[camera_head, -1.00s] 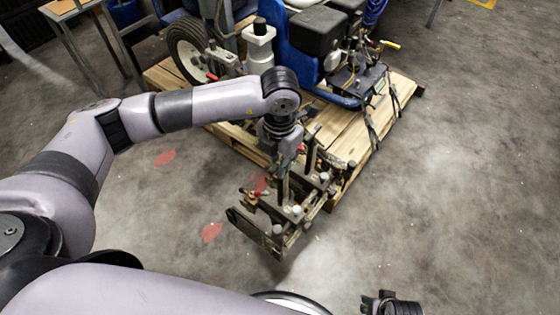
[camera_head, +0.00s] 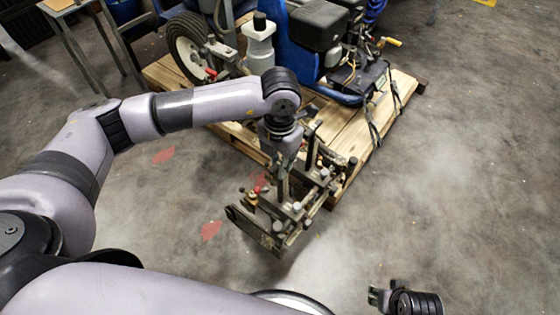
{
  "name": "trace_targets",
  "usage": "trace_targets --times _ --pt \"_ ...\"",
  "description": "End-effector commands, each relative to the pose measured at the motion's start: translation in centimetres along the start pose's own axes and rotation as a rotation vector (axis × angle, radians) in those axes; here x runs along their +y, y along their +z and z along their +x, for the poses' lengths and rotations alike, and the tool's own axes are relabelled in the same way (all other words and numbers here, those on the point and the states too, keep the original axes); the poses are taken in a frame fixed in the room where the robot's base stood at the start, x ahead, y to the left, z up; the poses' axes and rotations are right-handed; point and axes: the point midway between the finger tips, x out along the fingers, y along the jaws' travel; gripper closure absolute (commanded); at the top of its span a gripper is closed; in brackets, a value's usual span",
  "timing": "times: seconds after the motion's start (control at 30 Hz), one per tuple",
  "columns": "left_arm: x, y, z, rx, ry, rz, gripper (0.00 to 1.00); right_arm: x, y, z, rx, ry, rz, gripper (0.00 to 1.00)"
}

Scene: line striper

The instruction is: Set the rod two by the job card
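The line striper stands on a wooden pallet, and its front assembly (camera_head: 270,228) of metal bars, clamps and upright rods sticks out past the pallet's near edge. My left gripper (camera_head: 283,172) points down over this assembly, among its rods. Its fingertips blend with the dark metal, so I cannot tell whether they hold a rod. I cannot tell which rod is rod two. My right gripper (camera_head: 378,297) is at the bottom edge, over the floor and apart from the machine. Its fingers are small and partly cut off. No job card can be made out.
The pallet (camera_head: 335,122) carries the striper's wheel (camera_head: 192,45), its engine (camera_head: 318,25) and a white pump body (camera_head: 259,45). Straps run down at the pallet's right side. A table (camera_head: 62,6) stands at the upper left. The floor to the right is clear.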

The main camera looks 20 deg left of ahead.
Motion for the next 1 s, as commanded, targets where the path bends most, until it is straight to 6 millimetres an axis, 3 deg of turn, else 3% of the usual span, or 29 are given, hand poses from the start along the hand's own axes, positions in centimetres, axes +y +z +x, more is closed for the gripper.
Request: trace_targets --times 0.23,0.57,0.77,1.0 --pt "0.0 0.0 0.0 0.0 0.001 0.001 0.67 0.0 0.0 0.0 0.001 0.0 0.0 0.62" --pt "0.1 0.0 -0.2 -0.002 0.002 0.0 0.67 0.0 0.0 0.1 -0.001 -0.001 0.0 0.62" --pt "0.1 0.1 -2.8 -0.005 0.003 0.001 0.67 0.0 0.0 0.1 0.0 -0.001 0.0 0.62" --pt "0.0 0.1 -8.0 -0.005 0.002 0.001 0.67 0.0 0.0 0.1 0.0 -0.001 0.0 0.62"
